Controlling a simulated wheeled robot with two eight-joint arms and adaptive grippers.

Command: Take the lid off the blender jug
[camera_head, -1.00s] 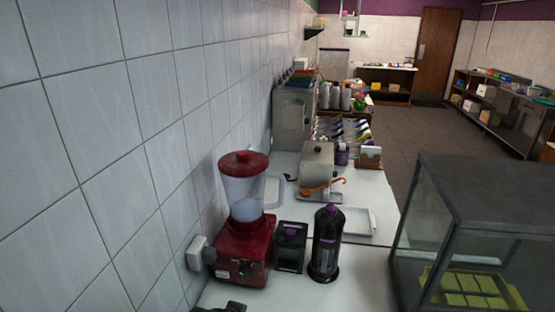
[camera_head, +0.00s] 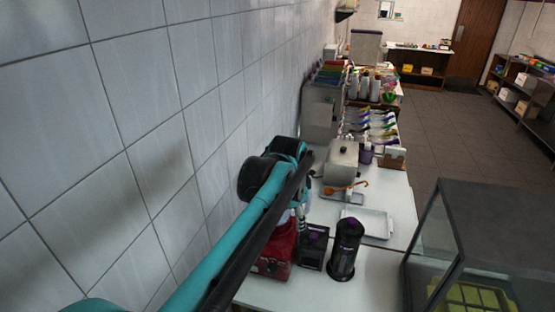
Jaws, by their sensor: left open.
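The red blender base (camera_head: 274,262) stands on the white counter against the tiled wall. The jug and its red lid are hidden behind my left arm, which crosses in front from the lower left. My left gripper (camera_head: 299,216) hangs below the end of that arm, close to the blender, and is open. It shows only as a small, dark, partly covered shape, so I cannot tell whether it touches the jug or lid. My right gripper is not in view.
A small black box (camera_head: 313,246) and a dark bottle (camera_head: 346,250) stand right of the blender. A white tray (camera_head: 369,222) and a metal appliance (camera_head: 341,163) are farther back. A glass case (camera_head: 478,235) stands at the right.

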